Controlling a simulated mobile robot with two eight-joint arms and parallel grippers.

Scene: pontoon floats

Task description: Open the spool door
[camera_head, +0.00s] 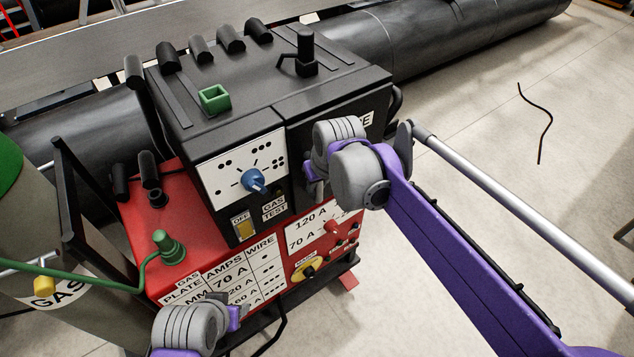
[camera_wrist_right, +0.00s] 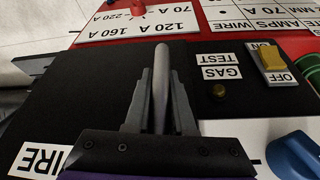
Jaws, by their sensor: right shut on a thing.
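The spool door (camera_head: 299,150) is the black right-hand front panel of the black wire feeder (camera_head: 250,75). It looks closed, flush with the front, and my right arm hides much of it. Its WIRE label (camera_wrist_right: 40,158) shows in the right wrist view. My right gripper (camera_head: 311,178) is at the door; in the right wrist view its fingers (camera_wrist_right: 161,110) are shut on a grey bar handle (camera_wrist_right: 161,65) standing out from the black panel. My left gripper (camera_head: 233,314) is low at the front, before the printed settings chart; its jaw opening is unclear.
A red welder base (camera_head: 185,240) with switches and a chart carries the feeder. A blue knob (camera_head: 253,180) sits left of the door. A gas cylinder (camera_head: 80,310) with a green hose stands at left. A large black pontoon (camera_head: 430,45) lies behind. Floor at right is mostly clear.

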